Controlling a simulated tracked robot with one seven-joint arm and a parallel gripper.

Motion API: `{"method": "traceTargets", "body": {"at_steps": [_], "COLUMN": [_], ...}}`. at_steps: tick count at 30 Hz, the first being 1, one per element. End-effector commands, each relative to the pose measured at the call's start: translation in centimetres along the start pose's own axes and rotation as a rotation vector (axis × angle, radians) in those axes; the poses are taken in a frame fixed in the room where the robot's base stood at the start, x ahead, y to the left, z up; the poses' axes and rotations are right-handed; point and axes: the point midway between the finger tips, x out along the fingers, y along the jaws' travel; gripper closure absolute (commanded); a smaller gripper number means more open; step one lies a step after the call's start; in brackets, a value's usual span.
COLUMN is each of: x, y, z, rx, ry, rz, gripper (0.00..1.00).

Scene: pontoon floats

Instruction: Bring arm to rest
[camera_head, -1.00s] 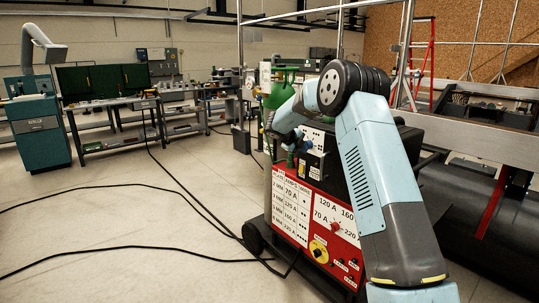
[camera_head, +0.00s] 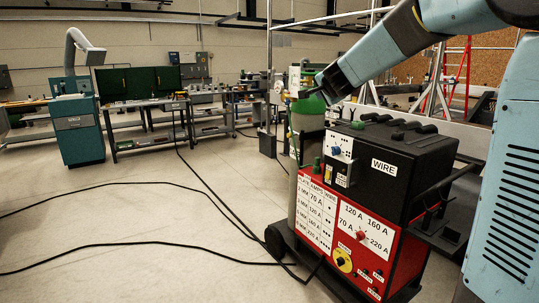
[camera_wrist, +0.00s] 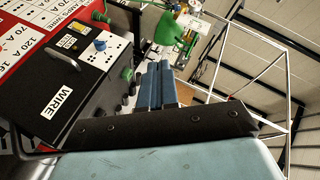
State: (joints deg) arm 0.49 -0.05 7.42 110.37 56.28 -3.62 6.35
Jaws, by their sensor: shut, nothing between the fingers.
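My arm reaches in from the right of the head view, across the space above a red and black welding machine (camera_head: 365,190). Its outer end slopes down to the left and finishes in my dark gripper (camera_head: 318,88), in front of the green top of a gas cylinder (camera_head: 308,107). In the wrist view my gripper (camera_wrist: 160,66) shows as two blue fingers close together with nothing between them. The machine's black box marked WIRE (camera_wrist: 75,95) is to their left in that view, and the green cylinder top (camera_wrist: 177,30) lies beyond. I cannot tell the exact gap to either.
Black cables (camera_head: 150,246) run across the open floor at left. A teal cabinet (camera_head: 77,125) and workbenches (camera_head: 148,105) stand at the back left. A red ladder (camera_head: 459,75) and metal frame posts stand behind the machine. The floor left of the machine is otherwise clear.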

Motion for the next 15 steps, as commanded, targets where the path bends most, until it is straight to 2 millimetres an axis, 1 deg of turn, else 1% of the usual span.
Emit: {"method": "traceTargets", "body": {"at_steps": [1, 5, 6, 8, 9, 11, 15], "x": [-2.1, -6.7, -8.2, -10.3, -11.7, -13.9, -18.9], "y": [0.0, 1.1, 1.7, 2.7, 3.4, 4.6, 8.1], "z": [0.5, 2.2, 2.7, 3.4, 3.9, 4.7, 6.1], "rx": [-0.052, -0.194, -0.237, -0.299, -0.341, -0.402, -0.542], "ry": [-0.032, -0.123, -0.151, -0.191, -0.219, -0.259, -0.348], "rz": [-0.004, 0.006, 0.013, 0.026, 0.036, 0.054, 0.108], "gripper": [1.00, 1.00, 1.00, 1.00, 1.00, 1.00, 1.00]}}
